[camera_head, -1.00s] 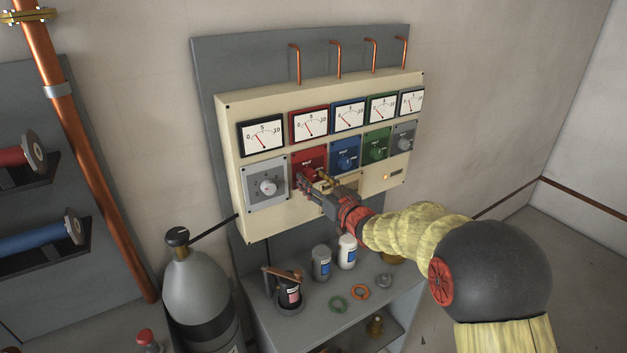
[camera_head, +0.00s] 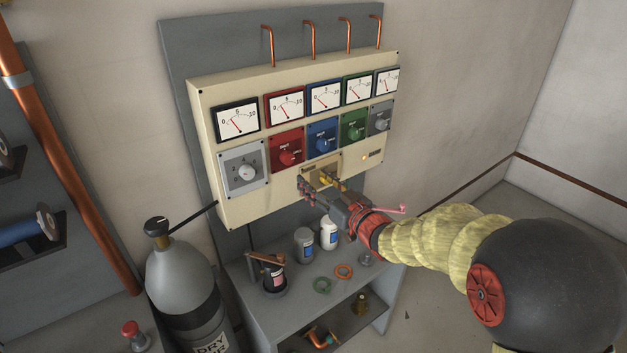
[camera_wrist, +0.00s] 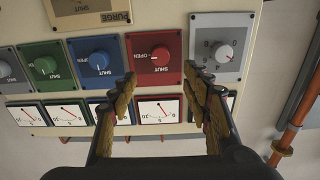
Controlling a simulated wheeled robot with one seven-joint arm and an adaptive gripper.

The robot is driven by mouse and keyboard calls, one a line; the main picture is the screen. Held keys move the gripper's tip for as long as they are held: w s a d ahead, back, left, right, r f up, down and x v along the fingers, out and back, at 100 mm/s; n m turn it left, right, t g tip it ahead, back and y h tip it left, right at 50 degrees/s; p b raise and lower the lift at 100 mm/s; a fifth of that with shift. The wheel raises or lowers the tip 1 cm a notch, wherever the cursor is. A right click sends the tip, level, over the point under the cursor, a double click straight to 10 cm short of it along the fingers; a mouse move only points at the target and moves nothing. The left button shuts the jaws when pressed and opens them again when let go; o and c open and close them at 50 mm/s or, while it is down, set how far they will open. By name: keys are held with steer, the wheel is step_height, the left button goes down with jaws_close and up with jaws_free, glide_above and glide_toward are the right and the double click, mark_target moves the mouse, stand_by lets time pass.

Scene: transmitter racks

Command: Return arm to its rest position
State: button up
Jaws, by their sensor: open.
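My gripper (camera_head: 322,183) is in front of the lower part of the cream control panel (camera_head: 240,205), below the red knob plate (camera_head: 287,150). Its jaws are open and empty. In the wrist view, my gripper (camera_wrist: 165,95) shows two spread fingers, with the panel upside down behind them. The red knob (camera_wrist: 160,56) lies beyond the gap between the fingers, and the grey knob (camera_wrist: 222,53) is to the right. Neither knob is held. My yellow-sleeved arm reaches in from the right.
Blue (camera_head: 322,138), green (camera_head: 354,124) and grey knobs and a row of gauges (camera_head: 286,104) fill the panel. A gas cylinder (camera_head: 180,275) stands at left. Free floor lies at right.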

steer(key=s+d+f+m+g+h, duration=0.2)
steer(key=s+d+f+g+h, duration=0.15)
steer(key=d+f+h, duration=0.8)
steer(key=s+d+f+m+g+y+b, duration=0.1)
steer(key=s+d+f+m+g+y, duration=0.2)
steer(key=s, duration=0.4)
steer(key=s+d+r+g+b, duration=0.1)
steer(key=s+r+b, duration=0.1)
steer(key=s, duration=1.3)
steer(key=s+d+r+m+g+h+b, duration=0.1)
steer(key=s+r+g+b, duration=0.1)
steer(key=s, duration=1.3)
steer(key=shift+s+r+m+b, duration=0.3)
steer(key=shift+r+b, duration=0.45)
steer(key=shift+b, duration=0.65)
